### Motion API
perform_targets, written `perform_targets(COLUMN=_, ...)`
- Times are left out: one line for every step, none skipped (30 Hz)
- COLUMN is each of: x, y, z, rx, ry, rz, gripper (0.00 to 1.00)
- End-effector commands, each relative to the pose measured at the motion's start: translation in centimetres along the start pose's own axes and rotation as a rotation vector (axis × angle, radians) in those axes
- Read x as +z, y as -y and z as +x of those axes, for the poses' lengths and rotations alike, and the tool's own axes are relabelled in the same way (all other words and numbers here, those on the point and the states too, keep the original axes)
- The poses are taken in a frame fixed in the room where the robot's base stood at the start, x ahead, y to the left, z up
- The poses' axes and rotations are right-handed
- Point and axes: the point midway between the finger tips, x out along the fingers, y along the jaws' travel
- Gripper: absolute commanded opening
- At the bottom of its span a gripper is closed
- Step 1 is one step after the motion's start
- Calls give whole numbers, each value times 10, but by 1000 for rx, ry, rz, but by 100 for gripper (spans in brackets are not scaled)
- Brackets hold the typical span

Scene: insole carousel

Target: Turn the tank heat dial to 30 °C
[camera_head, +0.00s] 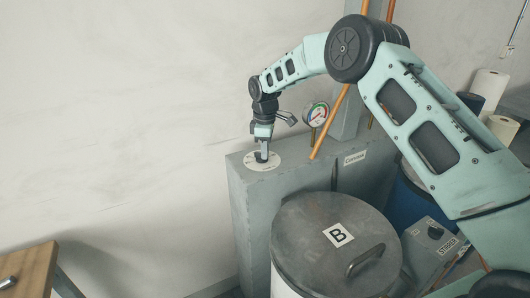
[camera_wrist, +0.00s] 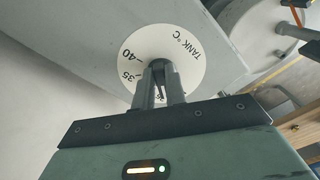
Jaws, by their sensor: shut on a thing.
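The tank heat dial has a round white scale plate (camera_head: 251,163) on top of a grey cabinet. In the wrist view, the plate (camera_wrist: 184,50) reads "TANK °C", with 40 and 35 visible at its left. My gripper (camera_head: 262,157) points down onto the dial. In the wrist view, my gripper (camera_wrist: 160,80) is shut on the dark dial knob (camera_wrist: 158,66) at the plate's middle. The fingers hide the lower part of the scale, and I cannot read where the knob points.
The grey cabinet (camera_head: 237,196) has a round gauge (camera_head: 317,114) and an orange pipe (camera_head: 333,118) beside the dial. A lidded drum marked B (camera_head: 310,222) stands in front. A wooden table (camera_head: 32,268) is at lower left. A STIRRER box (camera_head: 428,243) is at right.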

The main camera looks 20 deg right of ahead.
Motion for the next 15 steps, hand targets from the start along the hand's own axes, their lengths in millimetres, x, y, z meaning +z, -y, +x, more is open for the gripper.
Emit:
perform_targets(x=-1, y=0, z=1, rx=2, ry=-1, rz=43, gripper=0)
perform_targets(x=-1, y=1, z=1, rx=2, ry=-1, rz=72, gripper=0)
perform_targets(x=-1, y=1, z=0, rx=2, ry=-1, rz=111, gripper=0)
perform_targets(x=-1, y=1, z=0, rx=3, ry=-1, rz=139, gripper=0)
perform_targets(x=-1, y=1, z=0, rx=3, ry=-1, rz=167, gripper=0)
perform_targets(x=-1, y=2, z=0, rx=3, ry=-2, rz=206, gripper=0)
perform_targets(x=-1, y=2, z=0, rx=3, ry=-2, rz=234, gripper=0)
perform_targets(x=-1, y=2, z=0, rx=3, ry=-2, rz=262, gripper=0)
perform_targets(x=-1, y=3, z=0, rx=3, ry=-2, rz=300, gripper=0)
perform_targets(x=-2, y=3, z=0, rx=3, ry=-2, rz=328, gripper=0)
perform_targets(x=-2, y=3, z=0, rx=3, ry=-2, rz=357, gripper=0)
perform_targets(x=-2, y=4, z=0, rx=2, ry=-2, rz=395, gripper=0)
perform_targets(x=-2, y=4, z=0, rx=2, ry=-2, rz=425, gripper=0)
perform_targets(x=-2, y=4, z=0, rx=3, ry=-2, rz=453, gripper=0)
perform_targets(x=-2, y=4, z=0, rx=3, ry=-2, rz=490, gripper=0)
